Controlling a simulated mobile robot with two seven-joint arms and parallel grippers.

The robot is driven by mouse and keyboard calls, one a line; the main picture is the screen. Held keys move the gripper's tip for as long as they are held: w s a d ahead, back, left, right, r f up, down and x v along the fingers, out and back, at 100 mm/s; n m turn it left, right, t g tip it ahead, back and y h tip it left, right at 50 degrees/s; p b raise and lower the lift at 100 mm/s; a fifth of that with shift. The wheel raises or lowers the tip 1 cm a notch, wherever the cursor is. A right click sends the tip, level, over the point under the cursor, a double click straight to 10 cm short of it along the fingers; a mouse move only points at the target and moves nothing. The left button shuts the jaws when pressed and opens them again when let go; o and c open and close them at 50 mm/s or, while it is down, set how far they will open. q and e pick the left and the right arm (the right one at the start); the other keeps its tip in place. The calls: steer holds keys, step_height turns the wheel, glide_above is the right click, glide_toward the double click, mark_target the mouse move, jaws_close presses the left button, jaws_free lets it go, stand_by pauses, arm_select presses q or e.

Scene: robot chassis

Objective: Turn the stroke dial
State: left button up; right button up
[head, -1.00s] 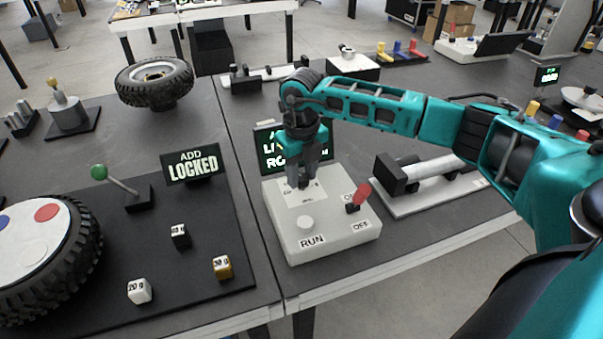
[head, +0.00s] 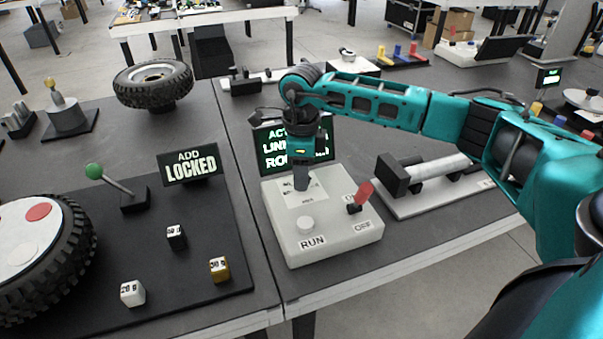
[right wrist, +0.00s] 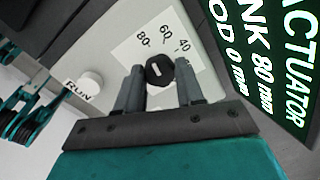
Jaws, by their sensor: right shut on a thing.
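The stroke dial (right wrist: 159,70) is a small black knob with a white mark, on a white label printed 80, 60 and 40. The label lies on a white control box (head: 345,233), and the dial is hidden by my gripper in the head view. My right gripper (right wrist: 158,80) is shut on the dial, one finger on each side. In the head view my right gripper (head: 301,182) points down onto the label. My left gripper is not in view.
The box also has a white RUN button (head: 306,222) and a red-handled switch (head: 364,191) marked OFF. An actuator (head: 430,172) lies right of it. Left are a LOCKED sign (head: 190,165), a green-knobbed lever (head: 95,171), small weight blocks and a wheel (head: 50,245).

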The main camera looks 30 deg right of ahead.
steer(key=shift+n, duration=0.6)
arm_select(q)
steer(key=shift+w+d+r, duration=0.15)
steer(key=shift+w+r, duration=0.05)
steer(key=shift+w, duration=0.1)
arm_select(e)
steer(key=shift+n, duration=0.4)
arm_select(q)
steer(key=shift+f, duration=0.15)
arm_select(e)
steer(key=shift+r, duration=0.1)
steer(key=o, duration=1)
steer(key=shift+o, duration=0.2)
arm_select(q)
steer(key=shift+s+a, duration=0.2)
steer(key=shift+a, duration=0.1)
arm_select(e)
step_height(320, 180, up, 13)
